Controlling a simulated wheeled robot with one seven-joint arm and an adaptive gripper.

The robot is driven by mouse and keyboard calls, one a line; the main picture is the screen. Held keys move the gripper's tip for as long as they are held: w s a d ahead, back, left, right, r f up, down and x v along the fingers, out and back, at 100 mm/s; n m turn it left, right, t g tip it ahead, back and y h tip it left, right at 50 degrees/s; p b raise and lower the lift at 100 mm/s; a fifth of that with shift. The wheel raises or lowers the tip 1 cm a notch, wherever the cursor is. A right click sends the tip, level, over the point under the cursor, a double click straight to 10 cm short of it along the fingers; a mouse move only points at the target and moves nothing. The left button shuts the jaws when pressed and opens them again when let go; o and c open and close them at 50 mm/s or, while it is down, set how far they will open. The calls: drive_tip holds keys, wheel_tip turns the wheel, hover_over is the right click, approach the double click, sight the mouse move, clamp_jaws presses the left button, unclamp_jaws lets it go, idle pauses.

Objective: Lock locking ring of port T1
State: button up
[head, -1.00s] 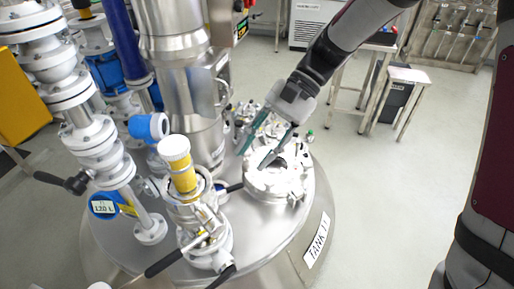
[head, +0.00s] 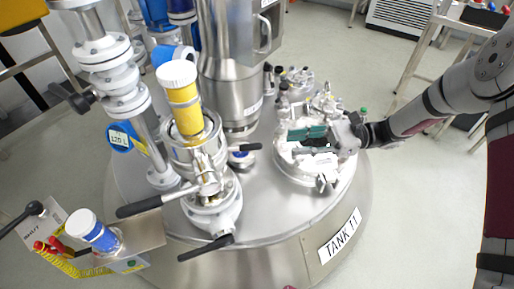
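A steel port (head: 207,170) stands on the tank lid left of centre, with a yellow section and a white cap (head: 177,73) on top. Black-handled levers (head: 140,207) stick out around its lower part. I cannot read a T1 mark on any port, and I cannot tell a locking ring apart for certain. My gripper (head: 298,140) is over the round clamped hatch (head: 292,173) at the lid's right, its teal fingers pointing left. The fingers look apart with nothing clearly between them. The gripper hides part of the hatch, and I cannot tell whether it touches it.
A tall steel vessel (head: 228,85) and white flanged piping (head: 122,80) rise behind and left of the port. A side panel with a blue, white-capped fitting (head: 97,232) is at the lower left. The front lid surface (head: 265,205) is bare, above a "TANK 11" label (head: 340,236).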

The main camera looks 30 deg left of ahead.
sight(250, 145)
drive_tip(key=b+x, duration=0.2)
drive_tip(key=x, duration=1)
drive_tip(key=shift+s+a+f, duration=0.1)
drive_tip(key=shift+s, duration=0.05)
clamp_jaws()
